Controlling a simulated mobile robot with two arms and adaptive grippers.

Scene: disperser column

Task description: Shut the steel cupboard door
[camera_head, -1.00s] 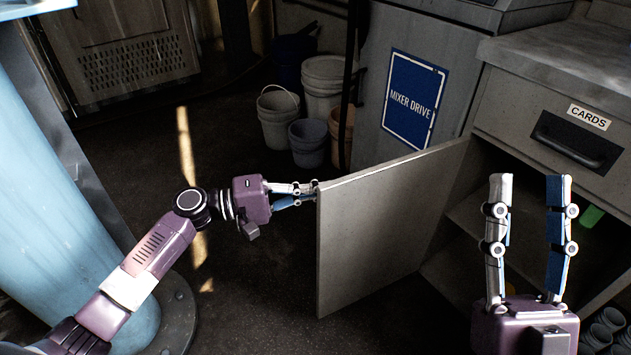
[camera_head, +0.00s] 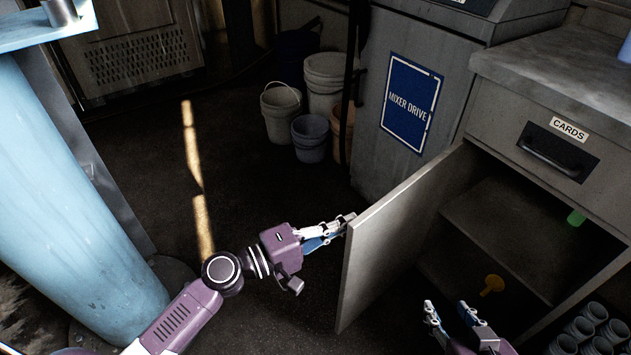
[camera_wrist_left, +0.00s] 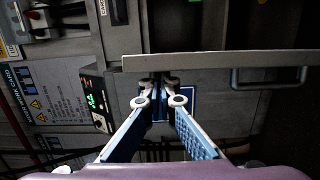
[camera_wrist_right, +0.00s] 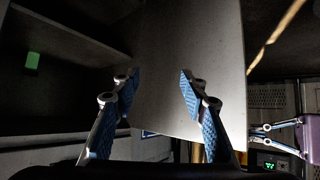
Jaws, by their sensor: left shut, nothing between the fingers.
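The steel cupboard door (camera_head: 395,235) stands open, swung out from the cupboard's left side. It shows edge-on as a pale bar (camera_wrist_left: 215,60) with a handle (camera_wrist_left: 268,78) in the left wrist view. My left gripper (camera_head: 345,222) is shut and empty, its tips at the outer face near the free edge; contact is not clear. In the left wrist view its tips (camera_wrist_left: 158,84) are just below the bar. My right gripper (camera_head: 447,312) is open and empty, low before the cupboard opening. In the right wrist view its fingers (camera_wrist_right: 157,85) are in front of the door's inner face (camera_wrist_right: 190,45).
A drawer marked CARDS (camera_head: 555,150) is above. The mixer drive cabinet (camera_head: 385,155) and several buckets (camera_head: 310,138) stand behind. A blue column (camera_head: 70,210) is at left.

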